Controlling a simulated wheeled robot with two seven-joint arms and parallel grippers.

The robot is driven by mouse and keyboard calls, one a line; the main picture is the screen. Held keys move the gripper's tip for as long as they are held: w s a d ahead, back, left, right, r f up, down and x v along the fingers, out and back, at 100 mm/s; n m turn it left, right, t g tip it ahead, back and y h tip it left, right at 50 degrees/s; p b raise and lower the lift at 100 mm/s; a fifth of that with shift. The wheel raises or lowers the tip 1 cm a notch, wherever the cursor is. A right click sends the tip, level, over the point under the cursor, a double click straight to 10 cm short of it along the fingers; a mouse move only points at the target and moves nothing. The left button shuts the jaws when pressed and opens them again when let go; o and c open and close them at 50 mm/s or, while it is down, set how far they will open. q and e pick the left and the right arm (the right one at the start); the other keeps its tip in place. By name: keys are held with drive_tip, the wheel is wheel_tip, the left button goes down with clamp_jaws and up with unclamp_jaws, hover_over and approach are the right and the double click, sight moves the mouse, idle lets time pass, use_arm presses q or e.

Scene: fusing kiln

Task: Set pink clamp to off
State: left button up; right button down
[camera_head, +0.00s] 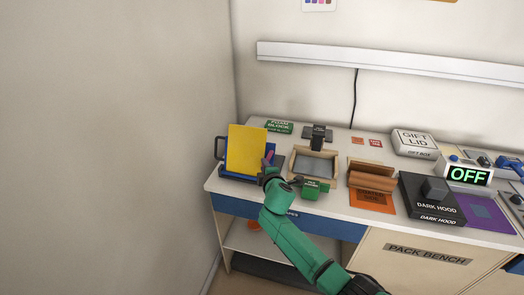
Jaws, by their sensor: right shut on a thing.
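The pink clamp (268,156) shows as a small pink piece at the right edge of a yellow panel (245,150). The panel stands tilted on a blue base at the left end of the bench. My right gripper (270,164) is at the clamp and shut on it, with the green arm coming up from the bottom. The gripper hides much of the clamp, and its exact setting cannot be told. My left gripper is not in view.
On the white bench (340,210) stand an open tray (334,161), a small green block (311,192), a brown roll holder (372,176), a dark hood box (416,207) and a gift lid box (413,138). A display (468,175) reads OFF. A wall stands close at the left.

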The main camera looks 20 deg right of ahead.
use_arm(q)
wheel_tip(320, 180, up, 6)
drive_tip(key=p, duration=0.5)
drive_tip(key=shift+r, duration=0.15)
use_arm(e)
drive_tip(key=shift+s+d+f+n+g, duration=0.1)
drive_tip(key=shift+s+d+n+g, duration=0.2)
drive_tip(key=shift+n, duration=0.4)
drive_tip(key=shift+s+d+f+n+g, duration=0.1)
drive_tip(key=shift+d+n+g, duration=0.25)
drive_tip(key=shift+n, duration=0.35)
drive_tip(key=shift+a, duration=0.1)
drive_tip(key=c, duration=0.9)
unclamp_jaws()
drive_tip(key=shift+o, duration=0.9)
drive_tip(key=shift+w+f, duration=0.1)
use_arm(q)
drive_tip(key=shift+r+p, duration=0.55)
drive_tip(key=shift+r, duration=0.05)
use_arm(e)
drive_tip(key=v, duration=1.4)
drive_tip(key=shift+r, duration=0.2)
